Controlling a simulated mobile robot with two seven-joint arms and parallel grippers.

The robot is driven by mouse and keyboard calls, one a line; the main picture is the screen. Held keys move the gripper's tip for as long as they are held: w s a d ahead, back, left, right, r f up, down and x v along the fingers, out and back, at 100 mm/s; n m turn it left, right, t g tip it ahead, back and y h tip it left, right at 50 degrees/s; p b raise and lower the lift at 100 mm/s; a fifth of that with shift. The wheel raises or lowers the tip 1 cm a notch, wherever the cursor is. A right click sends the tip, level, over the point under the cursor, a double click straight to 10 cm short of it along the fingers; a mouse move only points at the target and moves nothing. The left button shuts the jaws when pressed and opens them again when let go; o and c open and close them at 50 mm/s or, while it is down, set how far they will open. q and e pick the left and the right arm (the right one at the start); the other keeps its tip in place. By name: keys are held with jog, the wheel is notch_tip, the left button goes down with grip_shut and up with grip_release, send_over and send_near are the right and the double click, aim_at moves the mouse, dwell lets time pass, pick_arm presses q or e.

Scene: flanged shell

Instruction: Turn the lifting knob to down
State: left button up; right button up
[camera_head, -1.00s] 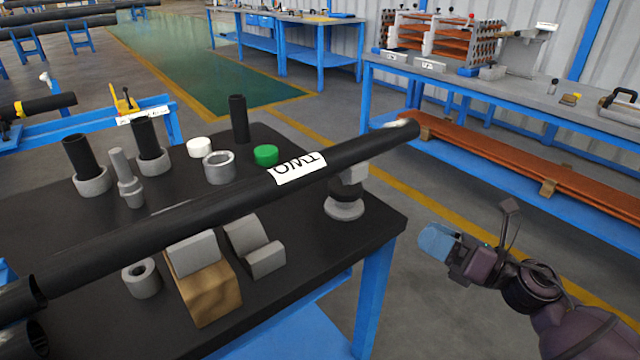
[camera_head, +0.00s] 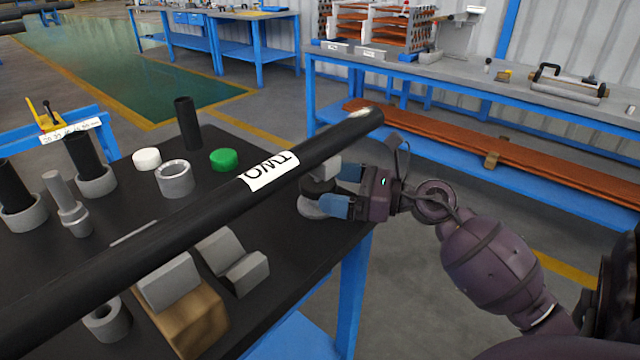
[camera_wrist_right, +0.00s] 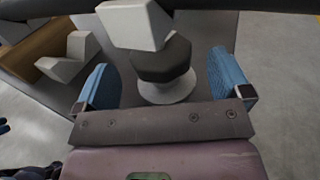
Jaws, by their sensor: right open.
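The lifting knob (camera_head: 318,191) is the dark faceted collar of a small grey stand under the right end of a long black pipe (camera_head: 200,215) with a white label. In the right wrist view the knob (camera_wrist_right: 162,62) sits on a round grey base (camera_wrist_right: 168,90) below a grey block (camera_wrist_right: 134,24). My right gripper (camera_head: 341,190) reaches in from the right, at the knob. In the right wrist view its blue fingertips (camera_wrist_right: 162,78) are apart, one on each side of the knob, with gaps visible.
Grey V-blocks (camera_head: 240,268), one by a wooden block (camera_head: 195,325), stand under the pipe. A green cap (camera_head: 223,159), a white cap (camera_head: 147,158) and a grey ring (camera_head: 175,179) stand behind it. The black table's right edge (camera_head: 345,240) is close below my right gripper.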

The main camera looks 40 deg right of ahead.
aim_at(321, 181)
pick_arm(q)
jog(key=shift+w, duration=0.25)
pick_arm(e)
jog(key=shift+x, duration=1.7)
jog(key=shift+c, duration=0.3)
jog(key=c, duration=0.9)
jog(key=shift+o, duration=0.2)
jog(key=shift+f+n+g+y+b, duration=0.35)
jog(key=shift+n+g+y+b, duration=0.05)
jog(key=shift+y+b, duration=0.15)
jog(key=shift+n+g+y+b, duration=0.4)
jog(key=shift+y+b, duration=0.1)
jog(key=shift+y, duration=0.15)
jog(key=shift+d+n, duration=0.1)
jog(key=shift+n, duration=0.2)
jog(key=shift+r+g+y+b, duration=0.1)
jog(key=shift+g+y+b, duration=0.2)
jog(key=shift+g+y, duration=0.1)
jog(key=shift+r+n+y, duration=0.15)
jog(key=shift+n+y, duration=0.35)
pick_arm(q)
jog(key=shift+w+d+f+m+t, duration=0.2)
jog(key=shift+w+d+m+t, duration=0.1)
jog(key=shift+t, duration=0.1)
